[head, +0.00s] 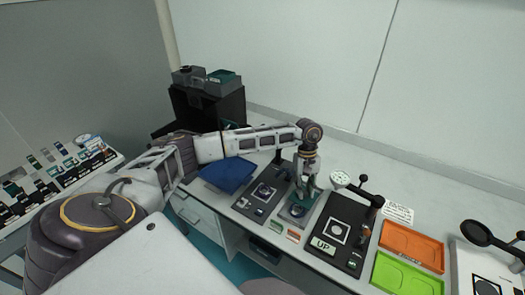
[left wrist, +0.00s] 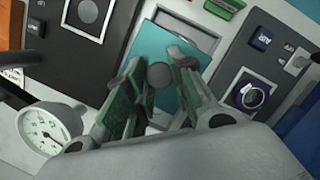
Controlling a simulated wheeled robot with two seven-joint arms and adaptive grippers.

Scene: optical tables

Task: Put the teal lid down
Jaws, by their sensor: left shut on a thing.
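The teal lid (left wrist: 152,43) is a flat rectangular plate with a round dark grey knob (left wrist: 160,75), seen in the left wrist view. My left gripper (left wrist: 159,66) is shut on the knob, with a green-padded finger on each side. In the head view my left gripper (head: 304,184) points down over a grey open box (head: 291,216) on the table. In the left wrist view the grey box rim (left wrist: 206,43) shows past the lid, which covers part of it. I cannot tell whether lid and box touch. My right gripper is not in view.
Dark panels stand on both sides of the box, the right one marked UP (head: 322,244). A blue tray (head: 228,174) lies left; orange (head: 411,246) and green (head: 405,276) trays lie right. A dial gauge (left wrist: 52,128) stands close to my left gripper.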

